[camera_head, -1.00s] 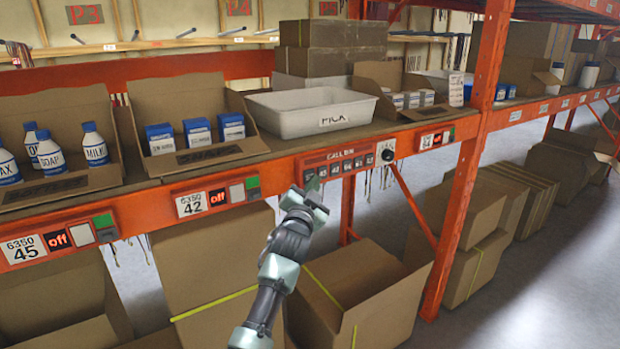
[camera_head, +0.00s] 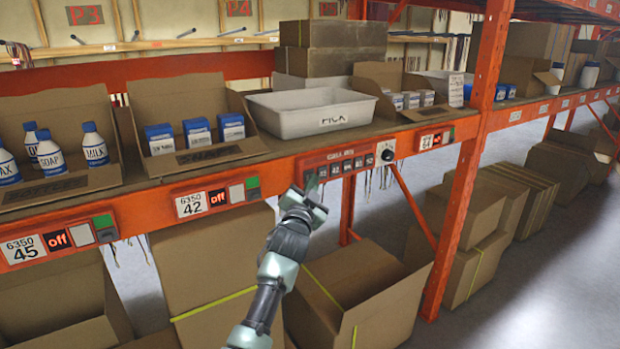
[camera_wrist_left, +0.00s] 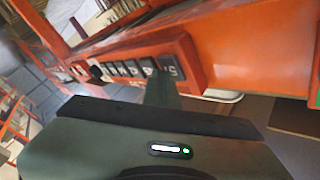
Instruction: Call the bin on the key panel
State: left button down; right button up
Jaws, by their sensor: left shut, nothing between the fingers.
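The key panel (camera_head: 348,165), labelled CALL BIN, is a red strip with a row of dark numbered keys on the orange shelf beam. My left gripper (camera_head: 311,188) is shut and empty, its fingertips at the left end of the key row. In the left wrist view the shut fingers (camera_wrist_left: 162,92) reach up to the panel (camera_wrist_left: 190,62), near its right-hand key (camera_wrist_left: 171,68). Whether they touch a key I cannot tell. A white bin (camera_head: 275,118) marked PICK stands on the shelf above the panel. My right gripper is not in view.
A black round knob (camera_head: 388,156) sits right of the panel. Boxes of bottles (camera_head: 62,190) and of small blue-white cartons (camera_head: 215,155) stand on the shelf to the left. Label units (camera_head: 218,197) line the beam. Large open cartons (camera_head: 385,300) stand below.

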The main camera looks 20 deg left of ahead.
pick_arm(q)
jog(key=shift+s+d, duration=0.5)
jog(key=s+d, duration=0.1)
jog(key=d, duration=0.1)
jog(key=s+d, duration=0.2)
jog(key=shift+p, duration=0.4)
dwell(0.6)
